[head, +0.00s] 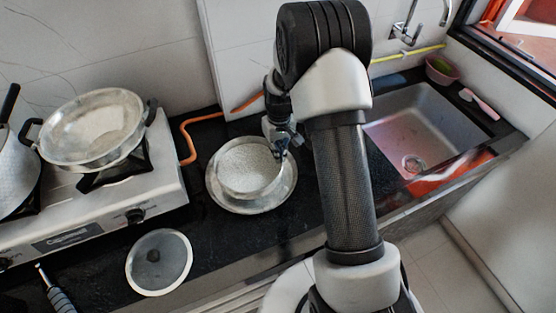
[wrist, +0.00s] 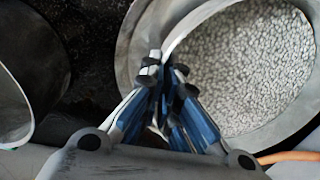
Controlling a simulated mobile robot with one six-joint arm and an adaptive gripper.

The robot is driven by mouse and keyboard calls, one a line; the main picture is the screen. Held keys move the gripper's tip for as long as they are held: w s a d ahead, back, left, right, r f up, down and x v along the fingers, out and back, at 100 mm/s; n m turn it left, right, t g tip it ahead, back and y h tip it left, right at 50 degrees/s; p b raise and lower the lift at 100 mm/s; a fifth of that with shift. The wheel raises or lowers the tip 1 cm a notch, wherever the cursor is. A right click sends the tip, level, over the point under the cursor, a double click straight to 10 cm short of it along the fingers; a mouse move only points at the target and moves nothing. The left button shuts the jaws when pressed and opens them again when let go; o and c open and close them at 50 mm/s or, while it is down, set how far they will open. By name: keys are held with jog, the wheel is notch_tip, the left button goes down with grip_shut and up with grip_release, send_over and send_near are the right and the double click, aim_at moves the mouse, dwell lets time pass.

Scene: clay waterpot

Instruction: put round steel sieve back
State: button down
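The round steel sieve (head: 245,168) sits upright in a wide, shallow metal dish (head: 222,202) on the dark counter, left of the sink. In the head view its inside looks pale and finely speckled. In the wrist view the sieve (wrist: 250,70) fills the upper right, with a grainy grey inside. My gripper (head: 284,148) is at the sieve's right rim in the head view. In the wrist view my gripper's blue fingers (wrist: 162,66) are close together with the rim between them. The exact contact is partly hidden by the fingers.
A gas stove (head: 90,215) with a metal pan (head: 92,128) stands at the left. A glass lid (head: 159,262) lies at the counter's front. An orange hose (head: 187,140) runs behind. The sink (head: 425,125) is at the right, with a pink bowl (head: 442,70) beyond it.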

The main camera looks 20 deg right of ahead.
jog(key=shift+f+b, duration=0.4)
jog(key=shift+f, duration=1.25)
jog(key=shift+f, duration=0.25)
jog(key=c, duration=1.8)
grip_release()
jog(key=shift+r, duration=0.15)
